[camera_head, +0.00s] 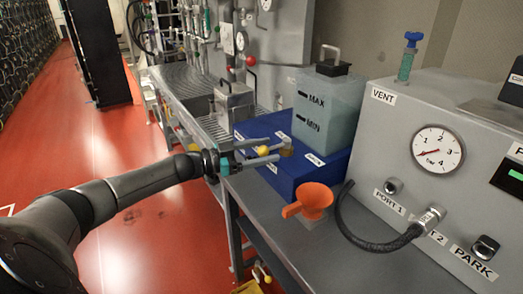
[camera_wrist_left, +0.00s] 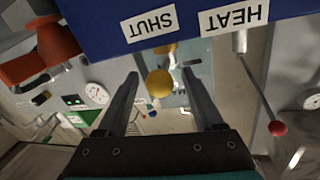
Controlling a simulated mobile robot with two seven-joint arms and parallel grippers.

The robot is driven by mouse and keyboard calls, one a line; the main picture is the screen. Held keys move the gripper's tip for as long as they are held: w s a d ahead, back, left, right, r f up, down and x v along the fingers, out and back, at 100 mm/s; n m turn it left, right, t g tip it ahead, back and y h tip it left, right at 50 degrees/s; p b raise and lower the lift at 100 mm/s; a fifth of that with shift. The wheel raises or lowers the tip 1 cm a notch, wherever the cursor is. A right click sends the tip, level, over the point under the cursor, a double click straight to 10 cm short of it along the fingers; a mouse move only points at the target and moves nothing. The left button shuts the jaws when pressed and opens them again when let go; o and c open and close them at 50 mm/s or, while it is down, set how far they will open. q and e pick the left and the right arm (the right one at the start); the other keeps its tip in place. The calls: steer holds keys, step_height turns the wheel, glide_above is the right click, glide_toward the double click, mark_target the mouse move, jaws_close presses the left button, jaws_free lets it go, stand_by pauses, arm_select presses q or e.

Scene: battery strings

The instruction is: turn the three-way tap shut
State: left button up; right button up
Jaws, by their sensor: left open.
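The three-way tap shows as a yellow ball knob (camera_head: 263,150) beside a brass-coloured part (camera_head: 286,150) at the blue block (camera_head: 315,178). My left gripper (camera_head: 280,149) is open, with one finger on each side of the yellow knob. In the left wrist view the knob (camera_wrist_left: 160,83) sits between the spread fingers (camera_wrist_left: 160,75), with a gap on both sides. The labels SHUT (camera_wrist_left: 149,23) and HEAT (camera_wrist_left: 233,15) appear upside down on the blue block there. I cannot make out which label the tap points to. My right gripper is not in view.
A black hose (camera_head: 372,243) runs to the grey gauge panel (camera_head: 400,150) at the right. Red floor (camera_head: 150,240) lies open at the left.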

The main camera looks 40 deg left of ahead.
arm_select(q)
steer(key=shift+s, duration=0.1)
steer(key=p+v, duration=0.3)
steer(key=v, duration=1.2)
steer(key=shift+a, duration=0.1)
steer(key=s+f+n+g+y, duration=0.25)
steer(key=s+f+y, duration=0.25)
steer(key=f, duration=1)
steer(key=s+f+n+g+y, duration=0.1)
steer(key=s+f+n+y, duration=0.35)
steer(key=f, duration=1.15)
steer(key=s+d+f+g+y, duration=0.2)
steer(key=s+d+f+g, duration=0.3)
steer(key=s+d+f, duration=0.55)
steer(key=s+d+f+g, duration=0.2)
steer(key=s+d+f, duration=0.2)
steer(key=s+d, duration=0.3)
steer(key=s+d+f+g+h, duration=0.1)
steer(key=s+d+f+g, duration=0.2)
steer(key=s+d, duration=0.4)
steer(key=shift+s+d+f+m, duration=0.3)
steer(key=shift+s+d+f, duration=0.1)
steer(key=shift+s+f, duration=0.5)
